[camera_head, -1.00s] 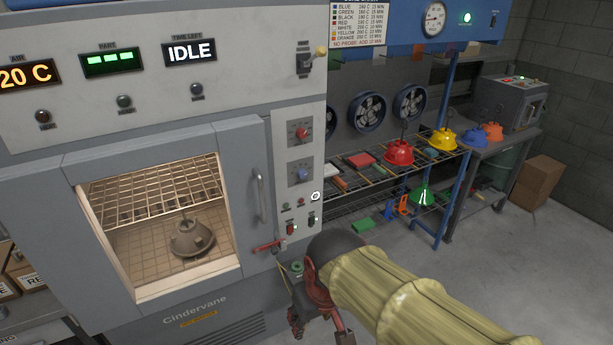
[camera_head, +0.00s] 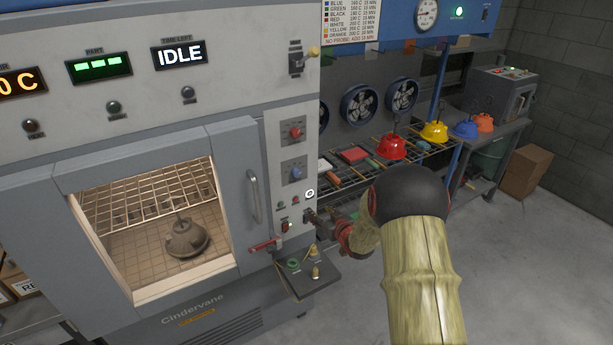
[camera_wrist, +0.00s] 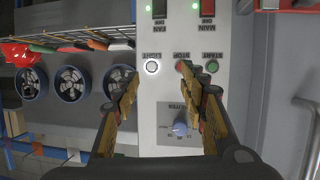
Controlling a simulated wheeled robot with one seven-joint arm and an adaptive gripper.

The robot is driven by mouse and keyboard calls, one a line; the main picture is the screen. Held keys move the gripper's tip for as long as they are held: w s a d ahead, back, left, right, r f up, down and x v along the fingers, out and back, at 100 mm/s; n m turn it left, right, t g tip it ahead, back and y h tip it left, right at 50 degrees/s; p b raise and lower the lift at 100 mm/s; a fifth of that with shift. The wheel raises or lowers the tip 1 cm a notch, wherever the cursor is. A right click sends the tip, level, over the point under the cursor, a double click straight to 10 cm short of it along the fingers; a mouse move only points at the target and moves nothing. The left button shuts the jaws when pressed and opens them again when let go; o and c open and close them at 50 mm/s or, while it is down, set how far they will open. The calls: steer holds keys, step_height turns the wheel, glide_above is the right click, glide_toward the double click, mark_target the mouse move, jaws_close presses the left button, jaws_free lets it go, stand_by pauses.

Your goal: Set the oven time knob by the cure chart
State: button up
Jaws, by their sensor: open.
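The blue time knob (camera_head: 297,173) is on the oven's control panel (camera_head: 272,143), below a red knob (camera_head: 295,132). In the wrist view the blue knob (camera_wrist: 180,127) shows upside down, with a partly hidden minutes label. My gripper (camera_wrist: 160,82) is open and empty, its fingers spread in front of the panel around the stop button; the right finger partly covers the knob's dial. In the head view my gripper (camera_head: 318,217) is low, right of the panel. The cure chart (camera_head: 351,20) hangs at the top, small rows of colours, temperatures and minutes; its bottom line reads no probe, add 10 min.
The oven window (camera_head: 160,230) shows a grey-brown hood (camera_head: 187,238) inside. A door handle (camera_head: 254,196) and small shelf (camera_head: 305,272) stick out. A rack (camera_head: 330,160) with coloured hoods stands right.

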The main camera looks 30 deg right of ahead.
mark_target(298, 174)
step_height(298, 174, up, 10)
steer(key=w+a+n+t+y, duration=0.1)
steer(key=w+a+t+y, duration=0.1)
steer(key=w+a+t, duration=0.15)
steer(key=shift+t, duration=0.35)
steer(key=w, duration=0.7)
steer(key=shift+d+r, duration=0.2)
steer(key=shift+d, duration=0.05)
steer(key=shift+c, duration=0.9)
jaws_close()
